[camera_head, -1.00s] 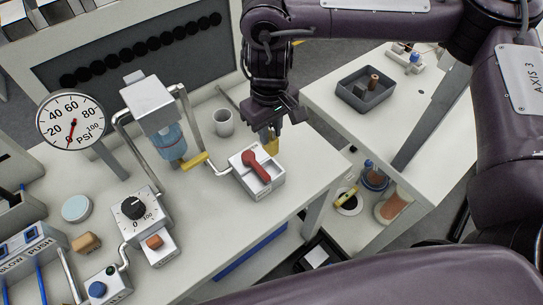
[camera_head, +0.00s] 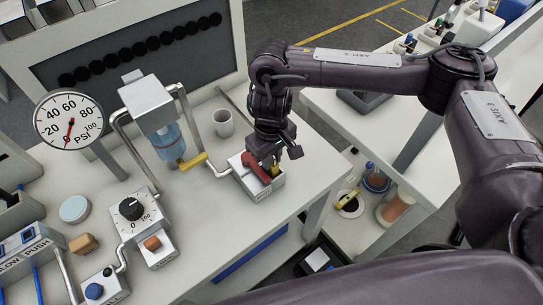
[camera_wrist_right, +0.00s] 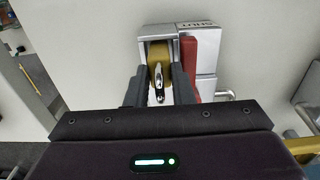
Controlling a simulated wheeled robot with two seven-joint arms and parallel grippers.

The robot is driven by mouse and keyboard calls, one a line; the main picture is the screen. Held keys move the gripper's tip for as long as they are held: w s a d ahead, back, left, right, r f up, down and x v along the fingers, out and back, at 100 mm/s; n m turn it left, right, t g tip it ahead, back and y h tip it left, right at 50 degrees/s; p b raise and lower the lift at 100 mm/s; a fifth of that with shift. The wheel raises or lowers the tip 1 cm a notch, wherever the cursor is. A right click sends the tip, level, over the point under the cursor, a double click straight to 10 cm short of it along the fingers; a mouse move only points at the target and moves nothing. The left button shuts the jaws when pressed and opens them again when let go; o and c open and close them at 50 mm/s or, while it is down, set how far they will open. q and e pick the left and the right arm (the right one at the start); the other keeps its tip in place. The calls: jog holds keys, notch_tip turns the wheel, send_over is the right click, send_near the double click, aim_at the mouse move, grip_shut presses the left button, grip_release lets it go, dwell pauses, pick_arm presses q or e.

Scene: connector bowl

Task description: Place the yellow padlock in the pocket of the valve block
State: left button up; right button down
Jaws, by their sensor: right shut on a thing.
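The valve block (camera_head: 262,190) is a light grey box with a red lever handle (camera_head: 257,167) on the bench. It also shows in the right wrist view (camera_wrist_right: 205,62), with the red handle (camera_wrist_right: 189,60) right of a metal-walled pocket (camera_wrist_right: 146,32). My right gripper (camera_head: 277,160) is over the block's right end, pointing down, shut on the yellow padlock (camera_wrist_right: 159,52). The padlock's silver shackle points back toward the wrist. Its body appears within the pocket's outline; I cannot tell whether it touches the floor. My left gripper is not in view.
A grey cup (camera_head: 222,122) stands behind the block. A pipe with a yellow lever (camera_head: 192,161) joins the block from the left. A pressure gauge (camera_head: 69,122) and dial box (camera_head: 138,209) stand further left. The bench's right edge is close to the block.

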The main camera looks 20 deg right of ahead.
jog(key=shift+f, duration=0.15)
jog(key=c, duration=1.3)
grip_release()
jog(key=shift+o, duration=0.2)
jog(key=shift+d, duration=0.15)
jog(key=shift+r, duration=0.2)
notch_tip(320, 180, up, 11)
jog(key=shift+f, duration=0.1)
jog(key=shift+r, duration=0.6)
